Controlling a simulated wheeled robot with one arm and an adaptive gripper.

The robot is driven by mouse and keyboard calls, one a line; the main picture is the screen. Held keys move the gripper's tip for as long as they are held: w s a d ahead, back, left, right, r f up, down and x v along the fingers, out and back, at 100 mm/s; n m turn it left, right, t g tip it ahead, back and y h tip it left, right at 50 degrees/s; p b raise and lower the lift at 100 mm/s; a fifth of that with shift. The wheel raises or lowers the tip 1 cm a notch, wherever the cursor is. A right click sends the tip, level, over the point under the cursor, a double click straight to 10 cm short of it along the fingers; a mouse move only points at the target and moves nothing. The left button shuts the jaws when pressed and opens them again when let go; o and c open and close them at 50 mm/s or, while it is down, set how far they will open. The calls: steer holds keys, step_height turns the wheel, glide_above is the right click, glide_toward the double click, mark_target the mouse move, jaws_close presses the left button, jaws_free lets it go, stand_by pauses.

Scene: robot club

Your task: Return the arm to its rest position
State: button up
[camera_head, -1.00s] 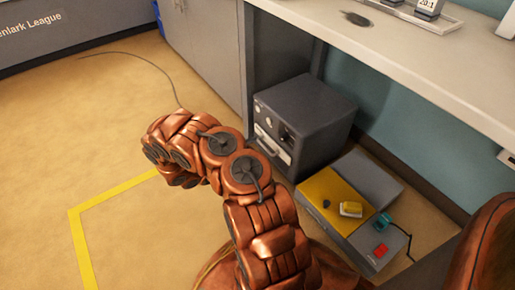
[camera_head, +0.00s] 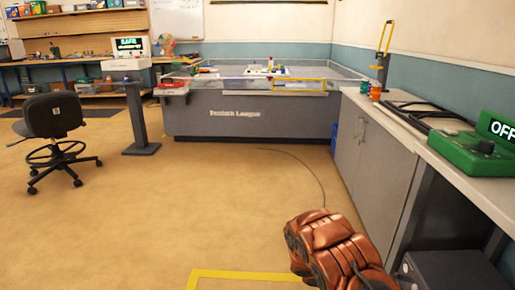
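My copper-coloured arm shows at the bottom right of the head view, in front of the grey cabinet. Only a few of its links show, and the lower part runs out of the frame. The arm is apart from the counter in the picture. No gripper fingers can be seen, so whether my gripper is open or holds anything is hidden.
A counter (camera_head: 451,176) with a green box (camera_head: 480,150) reading OFF runs along the right. A dark grey box (camera_head: 450,272) stands below it. A large grey table (camera_head: 250,118), a pedestal (camera_head: 135,120) and a black chair (camera_head: 53,117) stand farther back.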

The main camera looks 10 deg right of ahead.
steer(key=s+a+r+m+y+p, duration=0.25)
steer(key=r+p, duration=0.25)
steer(key=r, duration=0.5)
steer(key=s+a+r+m+g+y+p, duration=0.15)
steer(key=s+a+r+p, duration=0.25)
steer(key=r, duration=0.6)
steer(key=s+a+r+m+y+p, duration=0.1)
steer(key=s+a+r+y+p, duration=0.25)
steer(key=r, duration=0.65)
steer(key=s+a+r+n+t+y+p, duration=0.1)
steer(key=s+a+r+t+y+p, duration=0.2)
steer(key=a+r+p, duration=0.7)
steer(key=s+a+r+n+t+y+p, duration=0.2)
steer(key=s+a+r+t+y+p, duration=0.2)
steer(key=s+a+r+p, duration=0.4)
steer(key=a+r+y+p, duration=0.1)
steer(key=a+r+p, duration=0.2)
steer(key=a+r, duration=0.3)
steer(key=shift+a+r, duration=0.35)
steer(key=shift+a, duration=1)
steer(key=shift+t, duration=0.25)
